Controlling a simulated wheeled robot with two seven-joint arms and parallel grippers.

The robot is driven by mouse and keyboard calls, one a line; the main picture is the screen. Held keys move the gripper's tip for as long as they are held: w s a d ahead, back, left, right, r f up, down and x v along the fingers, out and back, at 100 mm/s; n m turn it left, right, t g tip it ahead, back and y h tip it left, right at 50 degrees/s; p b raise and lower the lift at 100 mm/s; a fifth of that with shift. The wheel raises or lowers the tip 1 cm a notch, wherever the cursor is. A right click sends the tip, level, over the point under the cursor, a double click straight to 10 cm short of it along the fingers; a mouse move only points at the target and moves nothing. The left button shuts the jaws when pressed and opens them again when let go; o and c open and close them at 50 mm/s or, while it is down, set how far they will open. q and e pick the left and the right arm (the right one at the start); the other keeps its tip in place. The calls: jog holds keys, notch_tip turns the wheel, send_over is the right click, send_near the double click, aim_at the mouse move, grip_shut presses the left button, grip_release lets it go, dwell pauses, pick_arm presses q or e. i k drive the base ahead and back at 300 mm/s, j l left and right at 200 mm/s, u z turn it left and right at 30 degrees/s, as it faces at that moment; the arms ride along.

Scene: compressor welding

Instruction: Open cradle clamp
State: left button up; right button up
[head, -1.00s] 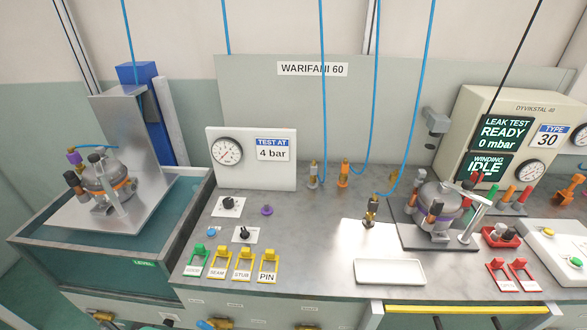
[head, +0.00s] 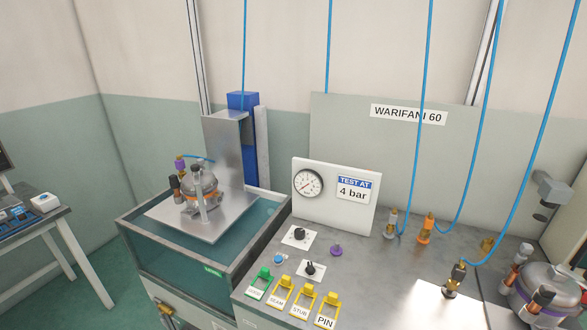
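The cradle (head: 185,216) is a flat metal plate joined to an upright metal back plate (head: 226,150), held above the water tank (head: 150,250) at centre left in the head view. A round metal compressor (head: 201,181) with an orange band sits on it. A pale metal bar (head: 203,208) stands at the compressor's front and looks like the clamp; whether it is shut is too small to tell. A purple fitting (head: 179,163) with a blue hose is at the compressor's top left, and dark-capped stubs (head: 175,187) are on its left side. Neither of my grippers is in view.
Right of the tank is a grey bench with a 4 bar gauge panel (head: 335,195), knobs, and green and yellow tag holders (head: 281,291). Another compressor (head: 545,290) stands at the right edge. A side table (head: 35,225) is at far left, with open floor between.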

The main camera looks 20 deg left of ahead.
aim_at(196, 169)
jog(key=u, duration=1.35)
